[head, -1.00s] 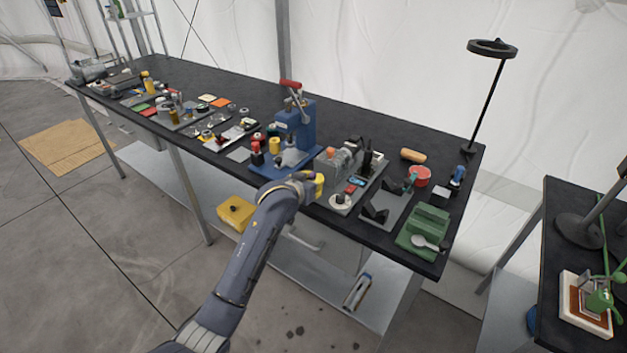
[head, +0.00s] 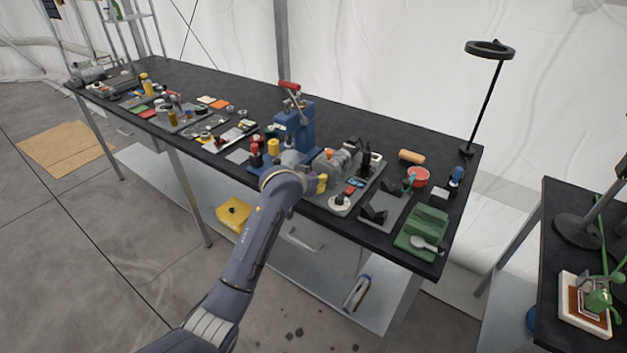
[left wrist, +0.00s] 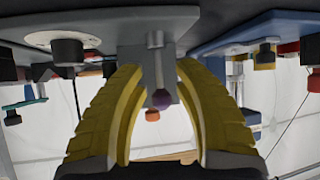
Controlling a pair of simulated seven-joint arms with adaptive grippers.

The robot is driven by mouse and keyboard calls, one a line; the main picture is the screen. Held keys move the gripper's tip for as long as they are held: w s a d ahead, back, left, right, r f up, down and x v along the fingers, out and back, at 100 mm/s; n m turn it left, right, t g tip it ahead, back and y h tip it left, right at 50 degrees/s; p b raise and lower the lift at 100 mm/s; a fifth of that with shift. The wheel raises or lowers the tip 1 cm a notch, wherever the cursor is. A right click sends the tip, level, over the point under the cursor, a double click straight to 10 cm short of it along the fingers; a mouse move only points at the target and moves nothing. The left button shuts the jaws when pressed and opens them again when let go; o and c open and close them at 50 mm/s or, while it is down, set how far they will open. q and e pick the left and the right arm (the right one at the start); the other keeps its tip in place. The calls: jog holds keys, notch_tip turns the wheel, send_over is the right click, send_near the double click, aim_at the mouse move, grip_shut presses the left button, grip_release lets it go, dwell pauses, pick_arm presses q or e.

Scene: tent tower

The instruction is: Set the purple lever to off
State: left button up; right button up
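The purple lever knob (left wrist: 161,99) shows in the left wrist view at the end of a short grey stem, in front of a grey block (left wrist: 152,65) on a grey plate. The wrist picture looks upside down, with the plate at the top. My left gripper (left wrist: 158,72) has its two yellow fingers apart, one on each side of the stem and knob, with visible gaps. In the head view my left gripper (head: 321,183) is at the bench's front edge, and the purple knob cannot be made out there. My right gripper is not in view.
A blue press with a red handle (head: 295,125) stands just behind my wrist. A grey plate with several parts (head: 352,180) lies to the right. A green tray (head: 424,228) and red bowl (head: 419,177) are farther right on the black bench (head: 240,92).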

pick_arm(q)
jog(key=shift+o, duration=0.7)
jog(key=shift+f, duration=0.1)
jog(key=shift+s+a, duration=0.1)
jog(key=shift+s, duration=0.1)
jog(key=v, duration=1.1)
jog(key=shift+s+r, duration=0.2)
jog(key=shift+r, duration=0.15)
jog(key=shift+a, duration=0.1)
